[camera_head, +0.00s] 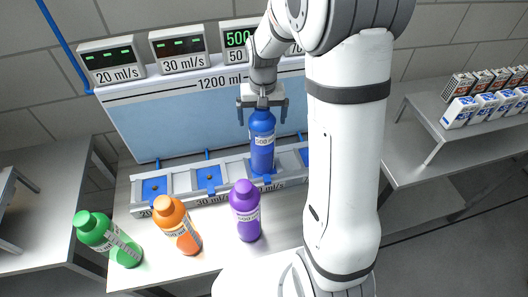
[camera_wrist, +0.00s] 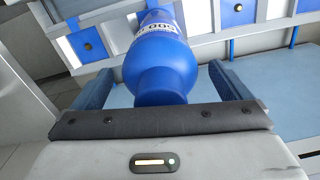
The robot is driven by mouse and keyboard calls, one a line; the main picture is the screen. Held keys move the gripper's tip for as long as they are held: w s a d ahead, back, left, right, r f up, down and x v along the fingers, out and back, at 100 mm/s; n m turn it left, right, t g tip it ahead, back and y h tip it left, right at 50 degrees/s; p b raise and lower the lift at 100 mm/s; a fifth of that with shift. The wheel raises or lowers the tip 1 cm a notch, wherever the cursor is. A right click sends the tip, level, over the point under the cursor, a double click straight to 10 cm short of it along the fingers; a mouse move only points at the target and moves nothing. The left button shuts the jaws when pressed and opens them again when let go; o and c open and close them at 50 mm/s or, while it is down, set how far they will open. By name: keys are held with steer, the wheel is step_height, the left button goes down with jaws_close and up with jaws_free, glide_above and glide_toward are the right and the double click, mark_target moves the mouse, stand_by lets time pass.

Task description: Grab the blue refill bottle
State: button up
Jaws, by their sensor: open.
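The blue refill bottle (camera_head: 262,150) stands upright in a slot of the dispenser rack (camera_head: 190,197), with a white label on its front. My gripper (camera_head: 263,108) is above and around the bottle's cap end. In the wrist view the blue bottle (camera_wrist: 160,62) lies between the two blue-grey fingers of my gripper (camera_wrist: 160,88). The fingers are open, with gaps on both sides of the bottle. Part of the rack to the right is hidden behind my arm.
Green (camera_head: 108,238), orange (camera_head: 178,225) and purple (camera_head: 245,210) bottles stand on the table in front of the rack. Displays reading 20 ml/s (camera_head: 112,62) and 30 ml/s (camera_head: 180,48) top the blue back panel (camera_head: 170,125). Small boxes (camera_head: 460,111) sit on a shelf at right.

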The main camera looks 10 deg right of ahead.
steer(key=shift+c, duration=0.4)
steer(key=c, duration=2)
